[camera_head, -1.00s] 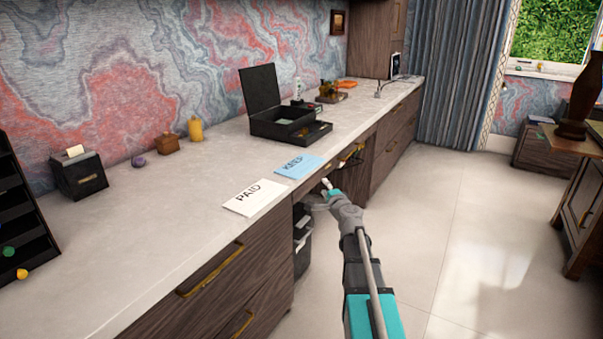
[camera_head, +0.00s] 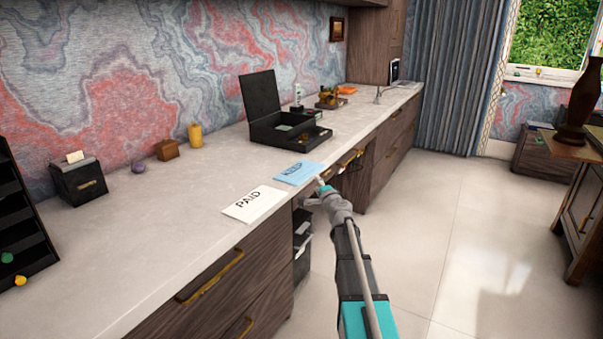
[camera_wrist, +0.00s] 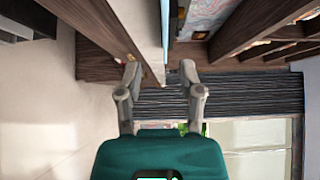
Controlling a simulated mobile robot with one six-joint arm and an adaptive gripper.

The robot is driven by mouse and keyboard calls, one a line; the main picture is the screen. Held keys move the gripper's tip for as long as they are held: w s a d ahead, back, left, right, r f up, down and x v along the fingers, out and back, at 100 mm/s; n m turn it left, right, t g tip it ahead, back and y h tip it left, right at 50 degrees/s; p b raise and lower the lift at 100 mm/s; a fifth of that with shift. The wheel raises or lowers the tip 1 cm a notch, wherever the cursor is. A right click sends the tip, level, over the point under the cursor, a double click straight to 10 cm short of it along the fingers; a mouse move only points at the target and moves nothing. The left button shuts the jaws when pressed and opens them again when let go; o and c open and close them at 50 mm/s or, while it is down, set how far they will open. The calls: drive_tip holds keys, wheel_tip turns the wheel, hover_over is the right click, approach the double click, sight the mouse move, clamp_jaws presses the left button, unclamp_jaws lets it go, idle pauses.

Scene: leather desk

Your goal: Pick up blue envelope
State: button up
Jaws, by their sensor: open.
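The blue envelope (camera_head: 299,172) lies flat near the front edge of the counter, with dark lettering on it. My gripper (camera_head: 321,184) is at the counter's front edge, just right of the envelope and close to it. In the wrist view my gripper (camera_wrist: 160,71) is open, its two fingers apart with nothing held between them. A thin pale blue strip (camera_wrist: 166,30), which looks like the envelope seen edge-on, lies along the counter slab ahead of the fingers. Whether a finger touches the envelope or the counter is unclear.
A white envelope marked PAID (camera_head: 254,204) lies left of the blue one. An open black box (camera_head: 279,125) stands behind on the counter (camera_head: 150,225). Drawers with brass handles (camera_head: 210,277) are below the counter edge. Open floor (camera_head: 440,220) is to the right.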

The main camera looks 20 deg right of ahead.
sight(312, 174)
drive_tip(key=shift+w, duration=0.95)
drive_tip(key=shift+w+d+r+p, duration=0.1)
drive_tip(key=shift+w+r+p, duration=0.05)
drive_tip(key=shift+w, duration=1.15)
drive_tip(key=shift+w+d+r+p, duration=0.1)
drive_tip(key=shift+w+r+p, duration=0.05)
drive_tip(key=shift+w, duration=1.15)
clamp_jaws()
